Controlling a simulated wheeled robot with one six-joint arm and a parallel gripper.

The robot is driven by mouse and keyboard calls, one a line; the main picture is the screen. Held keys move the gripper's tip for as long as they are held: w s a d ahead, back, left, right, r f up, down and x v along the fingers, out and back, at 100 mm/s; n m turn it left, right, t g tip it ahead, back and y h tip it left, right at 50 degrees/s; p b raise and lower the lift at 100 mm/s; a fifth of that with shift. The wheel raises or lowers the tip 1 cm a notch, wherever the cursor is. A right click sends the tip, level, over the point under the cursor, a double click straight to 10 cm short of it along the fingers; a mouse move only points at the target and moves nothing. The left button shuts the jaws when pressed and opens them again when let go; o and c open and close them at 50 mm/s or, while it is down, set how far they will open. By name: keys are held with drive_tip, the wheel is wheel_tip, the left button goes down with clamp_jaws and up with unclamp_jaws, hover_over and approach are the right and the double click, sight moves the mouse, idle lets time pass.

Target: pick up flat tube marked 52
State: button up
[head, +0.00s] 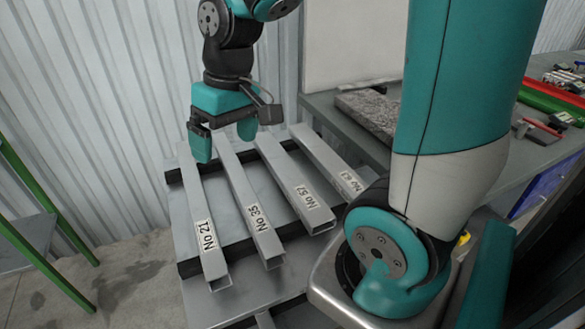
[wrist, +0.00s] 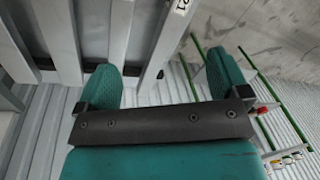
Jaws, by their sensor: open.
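The flat tube marked No 52 (head: 293,183) is a grey rectangular tube, third from the left in the head view. It lies on the rack with its open end toward me and its label near that end. My gripper (head: 224,142) is open and empty, pointing down above the far ends of the tubes marked 21 and 35, to the left of tube 52. In the wrist view my gripper (wrist: 165,82) shows its two teal fingers apart with nothing between them held. Several tubes show there, but the 52 label cannot be seen.
Tubes No 21 (head: 199,205) and No 35 (head: 241,195) lie left of it. A fourth tube (head: 325,155), its number hard to read, lies close on the right. Dark crossbars support them. A corrugated wall (head: 90,100) stands behind, and a bench (head: 545,150) with items stands right.

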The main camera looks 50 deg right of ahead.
drive_tip(key=w+d+f+m+h, duration=0.1)
drive_tip(key=w+d+m, duration=0.25)
drive_tip(key=d, duration=0.75)
drive_tip(key=m+g+p, duration=0.1)
drive_tip(key=m, duration=0.2)
hover_over(286, 168)
drive_tip(key=f, duration=0.2)
drive_tip(key=shift+n+h, duration=0.25)
drive_tip(key=shift+h, duration=0.15)
wheel_tip(286, 168, down, 11)
drive_tip(key=shift+s+r+p, duration=0.1)
drive_tip(key=shift+r+p, duration=0.1)
drive_tip(key=shift+p, duration=0.2)
drive_tip(key=shift+f+p, duration=0.6)
drive_tip(key=shift+f, duration=2.3)
drive_tip(key=c, duration=1.3)
drive_tip(key=shift+c, duration=0.2)
drive_tip(key=shift+r, duration=0.15)
